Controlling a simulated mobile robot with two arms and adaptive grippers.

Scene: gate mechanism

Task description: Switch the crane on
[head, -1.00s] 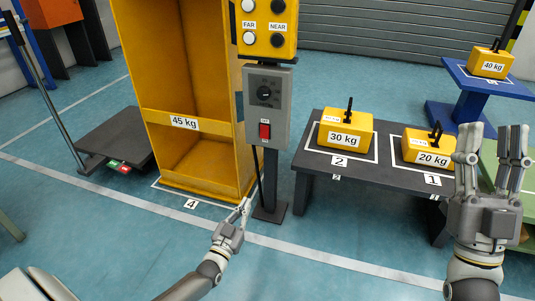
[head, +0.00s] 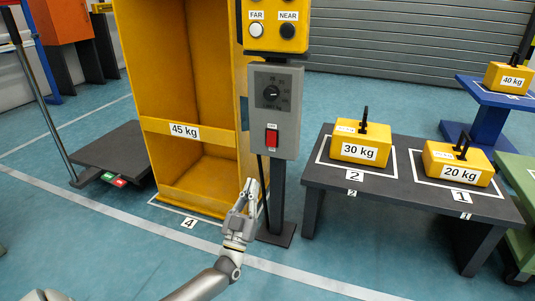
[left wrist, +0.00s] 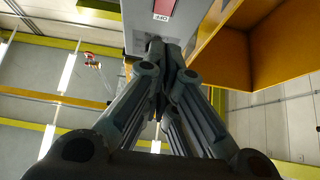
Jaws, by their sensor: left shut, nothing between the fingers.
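A grey control box (head: 275,108) on a dark post carries a round black dial (head: 271,93) and a red rocker switch (head: 271,138) below it. The yellow panel (head: 275,27) above it has FAR and NEAR buttons. My left gripper (head: 249,186) is shut and empty, its fingertips pointing up, below the box and a little left of the switch. In the left wrist view the shut fingertips (left wrist: 168,52) come near the lower edge of the box, with the red switch (left wrist: 164,8) above them. Whether they touch the box I cannot tell. My right gripper is out of view.
A dark table (head: 400,190) at right bears yellow 30 kg (head: 360,144) and 20 kg (head: 458,165) weights. A 40 kg weight (head: 508,78) sits on a blue stand. The floor in front is clear.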

